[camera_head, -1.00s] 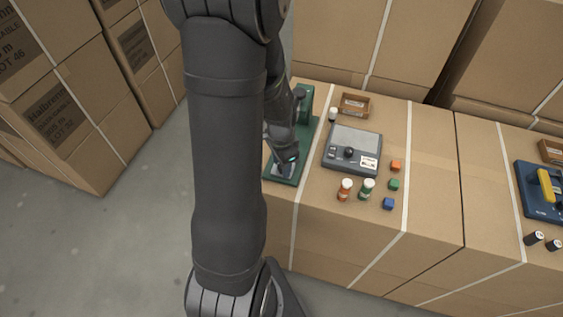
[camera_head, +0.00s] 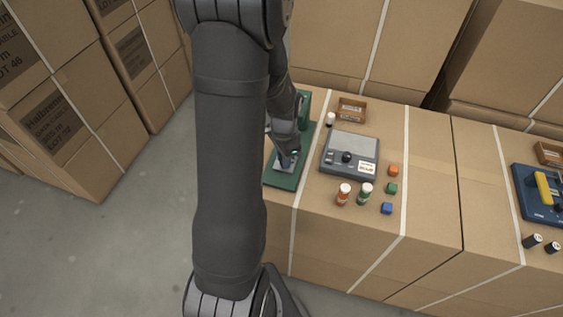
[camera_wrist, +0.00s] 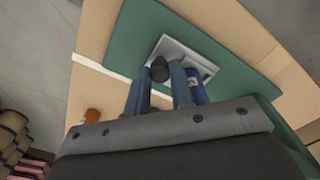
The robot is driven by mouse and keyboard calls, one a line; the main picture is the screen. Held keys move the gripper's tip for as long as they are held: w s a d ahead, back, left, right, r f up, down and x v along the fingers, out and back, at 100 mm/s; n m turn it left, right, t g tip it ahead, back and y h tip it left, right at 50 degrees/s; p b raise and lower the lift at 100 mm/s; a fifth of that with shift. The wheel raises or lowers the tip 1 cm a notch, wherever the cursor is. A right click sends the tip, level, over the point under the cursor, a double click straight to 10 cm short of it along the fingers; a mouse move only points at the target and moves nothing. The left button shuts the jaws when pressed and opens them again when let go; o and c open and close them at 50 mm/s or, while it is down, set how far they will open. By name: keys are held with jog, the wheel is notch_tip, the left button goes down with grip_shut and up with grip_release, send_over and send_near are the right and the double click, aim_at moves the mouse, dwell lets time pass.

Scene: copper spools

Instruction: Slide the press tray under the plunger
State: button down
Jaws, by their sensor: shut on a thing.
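The green press (camera_head: 305,112) stands at the left end of the cardboard-box top in the head view, partly hidden behind my arm. Its flat green base (camera_wrist: 150,25) fills much of the wrist view. The grey press tray (camera_wrist: 188,52) lies on that base, with a dark round knob (camera_wrist: 158,70) on it. My gripper (camera_wrist: 160,84) is shut on the knob, one blue finger on each side. In the head view my gripper (camera_head: 288,157) is low over the base, in front of the press's upright. The plunger cannot be made out.
A grey device with a black knob (camera_head: 348,153) stands right of the press. A small wooden tray (camera_head: 352,109) and a white-capped bottle (camera_head: 330,119) are behind. A blue device (camera_head: 540,190) is far right.

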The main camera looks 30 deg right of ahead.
jog(key=c, duration=1.3)
grip_release()
jog(key=shift+o, duration=0.2)
notch_tip(320, 180, up, 18)
jog(key=shift+f, duration=0.25)
